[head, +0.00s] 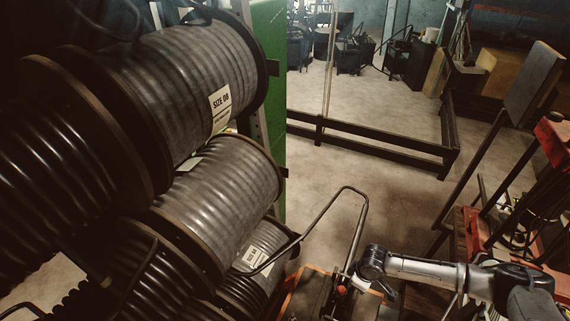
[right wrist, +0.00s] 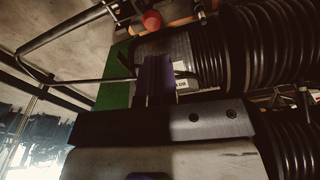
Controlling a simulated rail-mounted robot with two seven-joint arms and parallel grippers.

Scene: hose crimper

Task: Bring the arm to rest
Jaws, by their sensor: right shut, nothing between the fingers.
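My right arm (head: 430,270) enters the head view from the lower right and reaches left over a cart. Its gripper does not show clearly there. In the right wrist view my right gripper (right wrist: 157,72) has its dark fingers together, with nothing between them. The fingers point toward a hose reel (right wrist: 180,48) with a pale label; I cannot tell the gap to it. My left gripper is not in view.
Large hose reels (head: 225,180) are stacked on the left, beside a green panel (head: 268,100). A cart handle (head: 345,190) with a red knob (head: 341,290) stands low in the middle. A red rack (head: 485,240) stands at right. Open floor (head: 390,190) lies beyond, crossed by a dark low rail (head: 380,142).

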